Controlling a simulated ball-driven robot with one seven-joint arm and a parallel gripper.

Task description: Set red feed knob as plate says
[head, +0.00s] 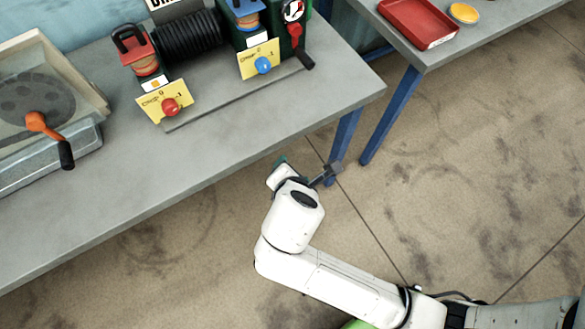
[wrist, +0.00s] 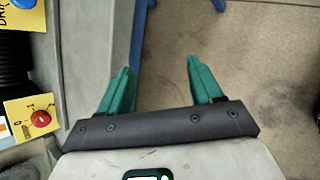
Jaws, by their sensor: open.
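The red feed knob (head: 170,106) sits on a yellow plate (head: 152,108) at the front of the machine on the grey bench. In the wrist view the red knob (wrist: 40,118) and its yellow plate (wrist: 25,107) show at the left edge. The plate carries small dark marks, too small to read with certainty. My gripper (wrist: 160,85) is open and empty, with two green fingers apart. In the head view my gripper (head: 305,172) hangs beyond the bench's front edge, to the right of and below the red knob, apart from it.
A blue knob (head: 263,65) on another yellow plate stands right of the red one. A crank with an orange arm (head: 50,135) is at the left. A second table bears a red tray (head: 418,22). Floor between is free.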

